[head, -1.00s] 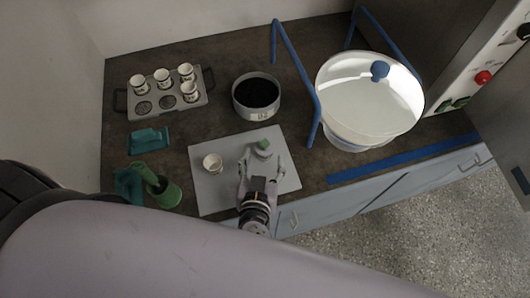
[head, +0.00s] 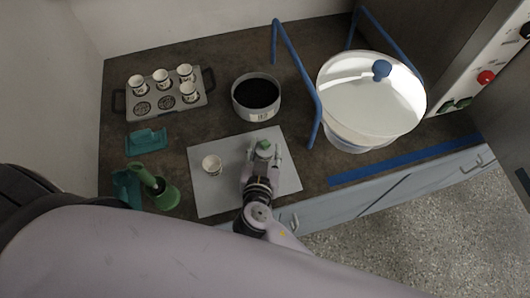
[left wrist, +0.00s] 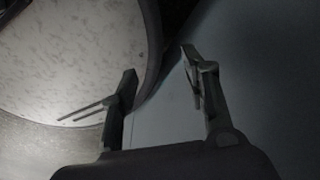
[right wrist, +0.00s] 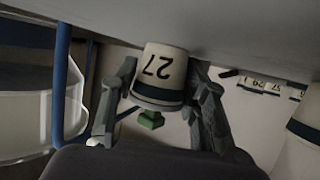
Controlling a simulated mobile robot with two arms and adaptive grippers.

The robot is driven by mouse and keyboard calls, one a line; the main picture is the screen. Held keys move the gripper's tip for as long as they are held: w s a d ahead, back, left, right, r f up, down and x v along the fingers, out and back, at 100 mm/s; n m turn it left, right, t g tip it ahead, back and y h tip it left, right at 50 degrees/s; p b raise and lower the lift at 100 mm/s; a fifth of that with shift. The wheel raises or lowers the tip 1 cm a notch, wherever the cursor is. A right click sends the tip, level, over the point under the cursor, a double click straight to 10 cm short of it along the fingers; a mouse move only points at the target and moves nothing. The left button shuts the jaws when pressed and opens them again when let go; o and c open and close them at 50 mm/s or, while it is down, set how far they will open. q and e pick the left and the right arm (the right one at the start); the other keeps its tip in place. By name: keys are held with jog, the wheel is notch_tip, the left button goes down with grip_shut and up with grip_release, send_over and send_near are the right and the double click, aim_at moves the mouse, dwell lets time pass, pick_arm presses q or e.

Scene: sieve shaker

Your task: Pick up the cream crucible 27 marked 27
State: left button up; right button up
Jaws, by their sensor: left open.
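The cream crucible 27 (right wrist: 160,72) shows in the right wrist view with its black mark and a dark band, upside down in that picture. In the head view the crucible (head: 263,154) stands on the grey mat (head: 221,193), with a green piece (head: 263,144) at its top. My right gripper (head: 264,156) has one finger on each side of it; the fingers look spread, with small gaps in the right wrist view (right wrist: 163,68). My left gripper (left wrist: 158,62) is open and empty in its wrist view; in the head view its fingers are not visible.
Another cream crucible (head: 212,165) stands on the mat to the left. A rack (head: 190,107) holds several crucibles. A dark-filled round pan (head: 255,114), a blue frame (head: 315,123) and a large white bowl (head: 345,100) stand behind and right. Green items lie left.

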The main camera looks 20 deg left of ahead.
grip_shut()
dwell(0.5)
